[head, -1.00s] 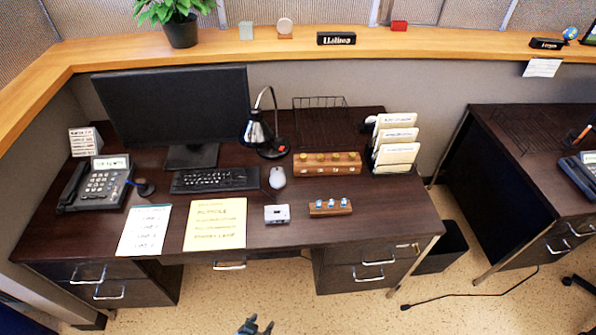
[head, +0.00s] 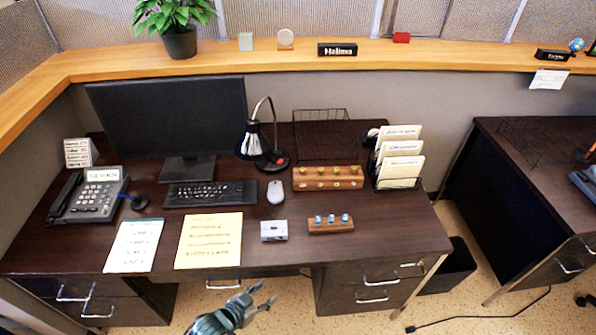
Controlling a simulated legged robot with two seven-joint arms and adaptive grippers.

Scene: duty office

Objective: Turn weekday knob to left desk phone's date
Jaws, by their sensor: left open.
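The left desk phone (head: 90,197) stands at the left end of the dark desk. Its lit display (head: 103,174) carries text too small to read surely. A wooden block with a row of several brass-coloured knobs (head: 328,180) sits right of the middle, behind a smaller wooden block with blue-and-white pieces (head: 331,225). I cannot tell from the tiny markings which knob is the weekday one. My left gripper (head: 266,298) is open and empty, low in the picture in front of the desk's front edge, apart from both blocks. My right gripper is out of view.
A white sheet (head: 133,246), a yellow sheet (head: 209,240) and a small grey device (head: 274,230) lie near the front. A file rack (head: 398,182) stands right of the knob block.

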